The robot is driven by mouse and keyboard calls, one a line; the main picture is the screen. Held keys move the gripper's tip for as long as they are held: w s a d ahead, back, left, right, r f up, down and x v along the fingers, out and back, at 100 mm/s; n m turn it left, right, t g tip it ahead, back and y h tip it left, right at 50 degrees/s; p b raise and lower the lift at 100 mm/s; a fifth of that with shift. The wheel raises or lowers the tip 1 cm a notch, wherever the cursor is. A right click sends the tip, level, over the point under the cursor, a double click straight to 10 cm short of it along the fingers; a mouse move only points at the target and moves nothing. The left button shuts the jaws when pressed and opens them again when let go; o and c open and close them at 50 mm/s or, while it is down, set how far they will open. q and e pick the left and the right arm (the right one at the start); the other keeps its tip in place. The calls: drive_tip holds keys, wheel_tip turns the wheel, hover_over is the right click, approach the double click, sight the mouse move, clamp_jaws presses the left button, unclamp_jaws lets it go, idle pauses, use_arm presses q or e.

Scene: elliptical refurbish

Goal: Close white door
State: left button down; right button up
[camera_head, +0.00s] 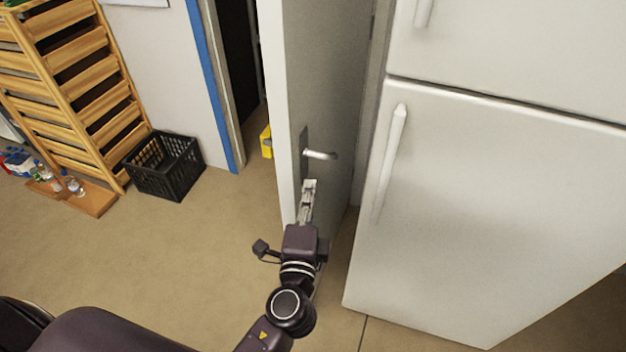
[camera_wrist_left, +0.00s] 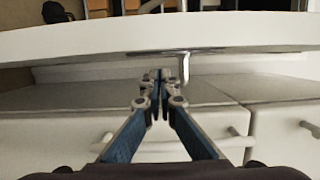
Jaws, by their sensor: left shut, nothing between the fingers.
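The white door (camera_head: 342,80) stands open in the head view, swung out from its frame beside the fridge. Its metal lever handle (camera_head: 320,155) is on the face turned toward the fridge. My left gripper (camera_head: 310,187) is shut and empty, just below the handle and close to the door's face. In the left wrist view the door (camera_wrist_left: 80,42) crosses the top, and the handle (camera_wrist_left: 185,68) is just right of the shut fingertips (camera_wrist_left: 160,76). I cannot tell whether the fingers touch the door. My right gripper is not in view.
A white fridge (camera_head: 480,200) stands close on the right, leaving a narrow gap beside the door. A black crate (camera_head: 166,166) and a wooden slatted rack (camera_head: 75,80) stand on the left. A yellow object (camera_head: 266,142) shows in the doorway. The floor (camera_head: 190,250) left of the door is clear.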

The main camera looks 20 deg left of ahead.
use_arm(q)
drive_tip(key=p+x, duration=0.2)
drive_tip(key=x, duration=0.6)
drive_tip(key=shift+w, duration=0.35)
